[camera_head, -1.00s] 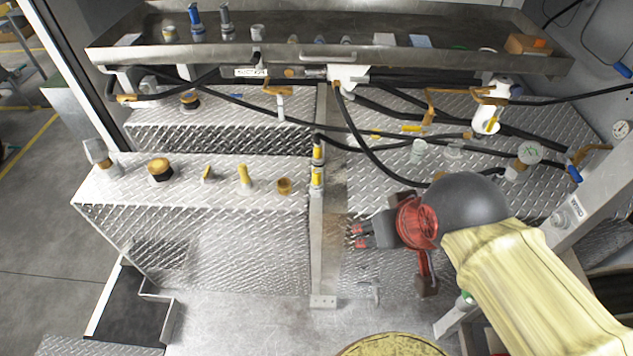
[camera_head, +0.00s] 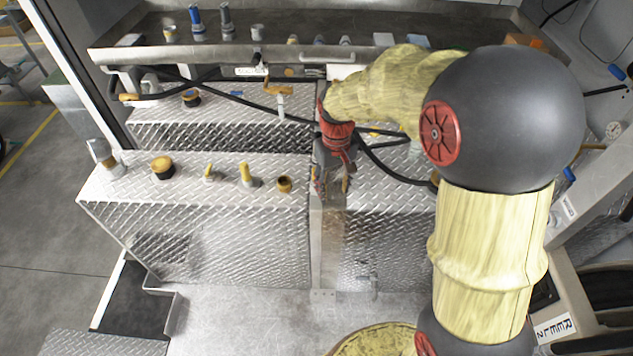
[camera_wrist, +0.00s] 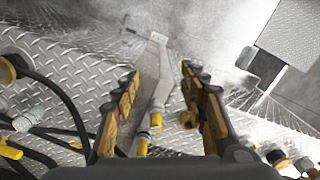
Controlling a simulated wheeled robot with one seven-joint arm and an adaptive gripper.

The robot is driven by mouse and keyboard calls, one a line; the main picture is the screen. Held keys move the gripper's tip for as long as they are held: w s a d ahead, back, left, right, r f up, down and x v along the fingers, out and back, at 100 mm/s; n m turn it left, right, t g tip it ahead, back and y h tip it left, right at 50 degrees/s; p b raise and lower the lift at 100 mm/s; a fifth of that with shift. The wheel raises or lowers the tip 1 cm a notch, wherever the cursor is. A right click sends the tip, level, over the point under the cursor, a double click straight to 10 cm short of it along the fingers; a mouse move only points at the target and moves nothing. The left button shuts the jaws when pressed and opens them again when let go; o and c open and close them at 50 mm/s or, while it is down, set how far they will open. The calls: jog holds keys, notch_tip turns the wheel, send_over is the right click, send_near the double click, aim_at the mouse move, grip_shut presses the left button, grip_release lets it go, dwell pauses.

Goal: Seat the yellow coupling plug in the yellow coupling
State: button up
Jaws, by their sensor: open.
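My gripper (camera_head: 331,186) is open and points down over the narrow metal post at the middle of the bench. In the wrist view its two fingers (camera_wrist: 160,76) stand apart on either side of the post's grey arm. Between them, lower in that view, show two yellow-banded fittings on the post, an upper one (camera_wrist: 155,121) and a lower one (camera_wrist: 141,147). Neither is visibly gripped. In the head view my gripper hides them. A yellow upright piece (camera_head: 245,175) stands on the left bench top. I cannot tell which piece is the plug and which the coupling.
The left bench (camera_head: 200,215) also holds a black-and-yellow cap (camera_head: 162,168), a small yellow-handled fitting (camera_head: 209,173) and a brass cup (camera_head: 284,184). Black hoses (camera_head: 385,174) run behind and right of my gripper. A metal shelf (camera_head: 290,57) spans the back.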

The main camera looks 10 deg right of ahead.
jog(key=w+a+f+n, duration=0.1)
jog(key=w+f+n, duration=0.1)
jog(key=w+f, duration=0.7)
jog(key=shift+n, duration=0.8)
jog(key=w+r, duration=0.1)
jog(key=w, duration=0.1)
jog(key=w+r, duration=0.1)
jog(key=w, duration=0.2)
jog(key=w+r, duration=0.1)
jog(key=w, duration=0.1)
jog(key=shift+w+a+p, duration=0.15)
jog(key=shift+w+p, duration=0.15)
jog(key=shift+s, duration=0.25)
jog(key=shift+f+n, duration=0.3)
jog(key=f, duration=0.2)
jog(key=f+b, duration=0.1)
jog(key=f, duration=0.2)
jog(key=w+f, duration=0.1)
jog(key=f, duration=0.1)
jog(key=shift+f, duration=0.15)
jog(key=shift+s+d, duration=0.1)
jog(key=shift+d, duration=0.1)
jog(key=c, duration=1.1)
